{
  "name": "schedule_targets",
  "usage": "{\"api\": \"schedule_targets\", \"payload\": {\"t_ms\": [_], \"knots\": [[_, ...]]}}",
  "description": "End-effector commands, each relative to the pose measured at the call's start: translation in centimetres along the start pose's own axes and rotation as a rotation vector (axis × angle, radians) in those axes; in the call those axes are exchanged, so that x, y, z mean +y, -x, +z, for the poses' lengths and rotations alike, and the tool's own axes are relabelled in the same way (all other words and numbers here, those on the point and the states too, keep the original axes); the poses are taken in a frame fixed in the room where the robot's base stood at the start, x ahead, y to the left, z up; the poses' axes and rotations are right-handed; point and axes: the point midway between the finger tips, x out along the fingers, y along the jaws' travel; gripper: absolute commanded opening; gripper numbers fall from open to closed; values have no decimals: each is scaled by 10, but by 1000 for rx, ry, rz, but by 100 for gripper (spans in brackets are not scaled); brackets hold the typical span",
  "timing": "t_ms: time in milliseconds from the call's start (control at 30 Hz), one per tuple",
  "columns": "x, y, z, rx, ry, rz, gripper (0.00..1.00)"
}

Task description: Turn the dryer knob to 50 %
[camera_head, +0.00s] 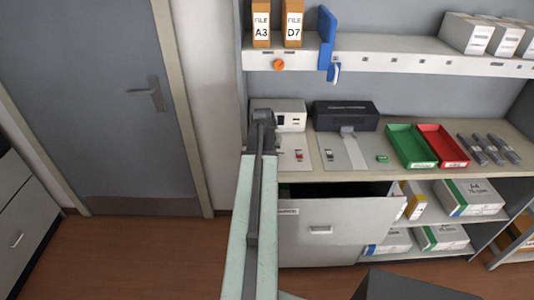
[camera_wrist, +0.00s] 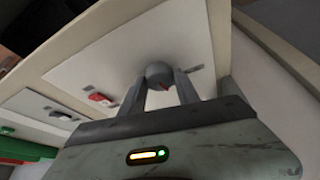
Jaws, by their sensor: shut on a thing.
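In the wrist view a round grey knob (camera_wrist: 158,72) with a small red mark sits on a pale panel (camera_wrist: 113,62). My gripper (camera_wrist: 160,88) has one finger on each side of the knob and is shut on it. The red mark points toward the lower right of that view. No percent figures are readable. In the head view my gripper (camera_head: 262,117) is at the left end of the counter, by a white machine (camera_head: 291,115). My arm hides the knob there.
A red switch (camera_head: 299,155) is on the panel right of my arm. A black machine (camera_head: 346,116), a green tray (camera_head: 411,146) and a red tray (camera_head: 441,145) stand farther right. An open drawer (camera_head: 338,230) sticks out below the counter. A shelf (camera_head: 400,58) runs above.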

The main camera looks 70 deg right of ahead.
Motion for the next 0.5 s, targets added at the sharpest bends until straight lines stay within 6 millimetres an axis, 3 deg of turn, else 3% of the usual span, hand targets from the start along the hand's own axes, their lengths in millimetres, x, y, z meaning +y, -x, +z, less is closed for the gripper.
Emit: {"api": "schedule_targets", "payload": {"t_ms": [33,500], "knots": [[7,0,2,-6,36,-3,0],[9,-1,-1,-5,449,-176,0]]}}
